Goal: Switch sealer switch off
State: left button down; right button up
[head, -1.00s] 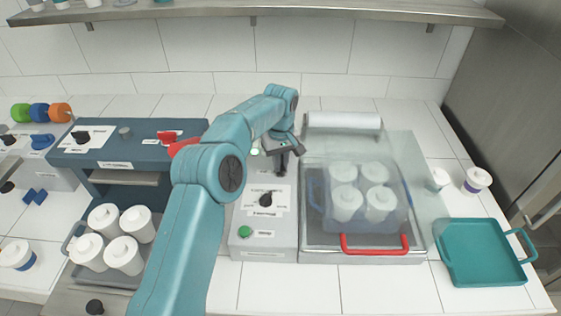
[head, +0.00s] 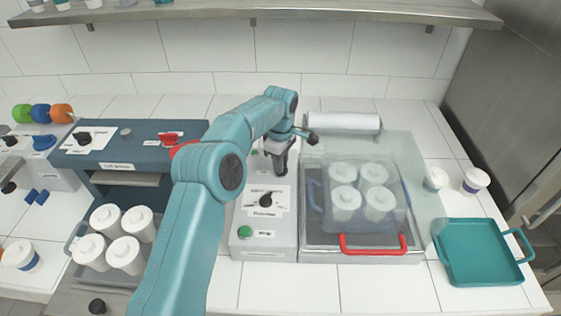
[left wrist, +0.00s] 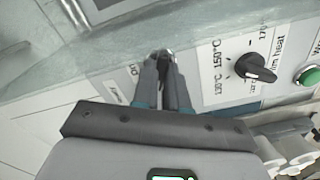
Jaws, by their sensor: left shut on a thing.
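The sealer's grey control box (head: 270,228) stands left of its clear cover (head: 400,160). My left gripper (head: 281,172) points down at the upper part of this box, above the black dial. I cannot tell the switch's position. The black film-heat dial (head: 266,200) is apart from the fingers; it also shows in the left wrist view (left wrist: 256,68). My right gripper is not in view.
A green button (head: 245,231) is at the box's front; a small green light (head: 254,152) shows near my gripper. Lidded white cups (head: 346,203) sit under the cover behind a red handle (head: 374,250). A teal tray (head: 482,253) is at right.

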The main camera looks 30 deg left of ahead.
pick_arm(q)
jog(key=n, duration=0.5)
jog(key=shift+n, duration=0.4)
dwell(0.3)
jog(key=c, duration=1.2)
grip_release()
jog(key=shift+o, duration=0.2)
notch_tip(320, 180, up, 8)
jog(key=shift+f, duration=0.15)
notch_tip(320, 180, up, 9)
jog(key=p, duration=0.5)
jog(key=shift+f, duration=0.2)
